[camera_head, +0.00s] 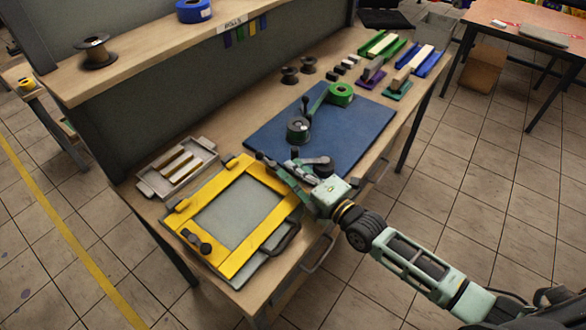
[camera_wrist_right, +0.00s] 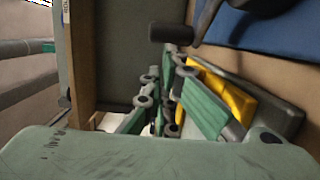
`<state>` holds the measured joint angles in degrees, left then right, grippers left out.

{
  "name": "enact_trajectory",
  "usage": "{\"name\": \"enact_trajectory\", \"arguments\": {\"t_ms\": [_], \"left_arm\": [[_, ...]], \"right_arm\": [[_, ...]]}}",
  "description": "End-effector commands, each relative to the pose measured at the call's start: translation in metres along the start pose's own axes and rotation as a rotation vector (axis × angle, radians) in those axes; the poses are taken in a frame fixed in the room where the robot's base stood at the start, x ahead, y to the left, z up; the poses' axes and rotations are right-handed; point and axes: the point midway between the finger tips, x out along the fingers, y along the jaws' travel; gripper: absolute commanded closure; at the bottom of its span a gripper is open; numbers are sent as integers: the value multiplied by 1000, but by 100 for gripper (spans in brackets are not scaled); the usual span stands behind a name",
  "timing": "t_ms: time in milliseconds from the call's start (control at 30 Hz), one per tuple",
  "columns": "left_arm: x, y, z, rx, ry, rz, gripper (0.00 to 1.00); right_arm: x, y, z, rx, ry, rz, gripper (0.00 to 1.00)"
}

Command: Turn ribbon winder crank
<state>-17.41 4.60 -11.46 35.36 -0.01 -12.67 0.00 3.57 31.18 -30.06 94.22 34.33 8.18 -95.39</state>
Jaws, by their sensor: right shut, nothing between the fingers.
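The ribbon winder stands on the blue mat (camera_head: 345,138). It has a dark round drum (camera_head: 298,131), a green ribbon roll (camera_head: 341,94) at its far end and an upright black crank handle (camera_head: 305,103). My right gripper (camera_head: 277,157) is over the near left edge of the mat, beside the yellow frame, on the near side of the drum. It is shut and empty, apart from the crank. In the right wrist view the dark crank handle (camera_wrist_right: 171,33) shows just beyond my fingers (camera_wrist_right: 163,82). My left gripper is not in view.
A yellow printing frame (camera_head: 190,215) lies under and left of my right gripper. A grey tray (camera_head: 160,180) with several bars is behind it. Small dark spools (camera_head: 290,76) and squeegees (camera_head: 405,72) stand farther back. A shelf (camera_head: 150,55) runs above the bench's left side.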

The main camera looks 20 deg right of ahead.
Motion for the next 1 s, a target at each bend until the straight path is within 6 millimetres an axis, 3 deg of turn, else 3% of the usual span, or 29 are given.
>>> {"name": "enact_trajectory", "arguments": {"t_ms": [1000], "left_arm": [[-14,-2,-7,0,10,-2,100]], "right_arm": [[12,1,1,3,-115,0,100]]}}
